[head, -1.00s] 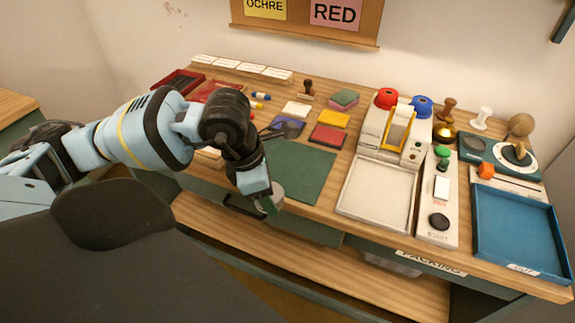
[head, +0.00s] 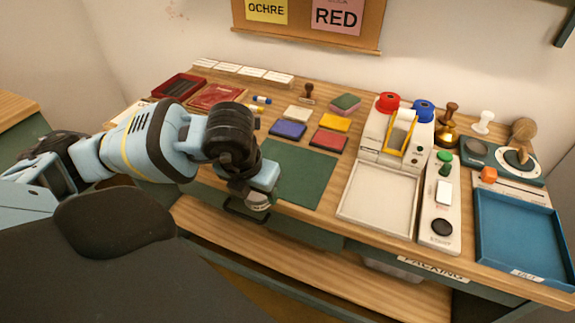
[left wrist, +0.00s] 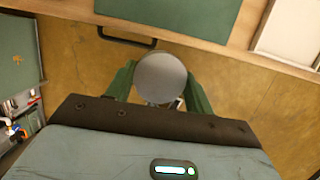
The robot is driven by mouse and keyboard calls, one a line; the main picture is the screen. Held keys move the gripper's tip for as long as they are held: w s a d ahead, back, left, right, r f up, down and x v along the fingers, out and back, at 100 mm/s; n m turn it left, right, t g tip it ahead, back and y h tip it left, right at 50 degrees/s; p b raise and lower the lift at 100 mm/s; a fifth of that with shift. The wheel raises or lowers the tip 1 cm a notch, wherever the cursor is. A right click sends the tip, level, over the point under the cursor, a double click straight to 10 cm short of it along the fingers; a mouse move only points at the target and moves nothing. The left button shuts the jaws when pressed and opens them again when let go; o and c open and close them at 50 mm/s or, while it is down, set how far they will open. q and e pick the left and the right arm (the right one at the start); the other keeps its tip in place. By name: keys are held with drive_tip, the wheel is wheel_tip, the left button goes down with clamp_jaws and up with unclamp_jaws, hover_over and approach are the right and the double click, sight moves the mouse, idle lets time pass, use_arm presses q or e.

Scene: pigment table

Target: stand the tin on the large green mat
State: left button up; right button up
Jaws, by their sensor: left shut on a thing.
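The tin shows in the left wrist view as a round grey lid (left wrist: 161,77) between two green fingers. In the head view the tin (head: 257,201) is a small pale piece at the tip of my left gripper (head: 259,194). My left gripper is shut on it and holds it just in front of the table's front edge, by a dark drawer handle. The large green mat (head: 300,176) lies flat and bare on the table, behind and right of the gripper. A part of the mat also shows in the left wrist view (left wrist: 180,12). My right gripper is not in view.
Blue (head: 288,130), red (head: 328,140) and yellow (head: 335,122) pads lie behind the mat. A white tray (head: 377,200) stands right of it, beside a white device with red and blue knobs. A blue tray (head: 520,235) is at the far right.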

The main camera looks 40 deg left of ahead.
use_arm(q)
hover_over(289, 168)
drive_tip(key=s, duration=0.2)
drive_tip(key=shift+w+d+f+p, duration=0.1)
drive_tip(key=shift+d+f+p, duration=0.1)
drive_tip(key=shift+f+p, duration=0.35)
drive_tip(key=shift+f, duration=0.1)
drive_tip(key=shift+w, duration=0.25)
drive_tip(key=shift+w+a+f, duration=0.1)
drive_tip(key=shift+w+f, duration=0.05)
drive_tip(key=shift+f, duration=0.2)
wheel_tip(289, 168, down, 3)
drive_tip(key=shift+r, duration=0.1)
drive_tip(key=shift+f, duration=0.2)
drive_tip(key=o, duration=1)
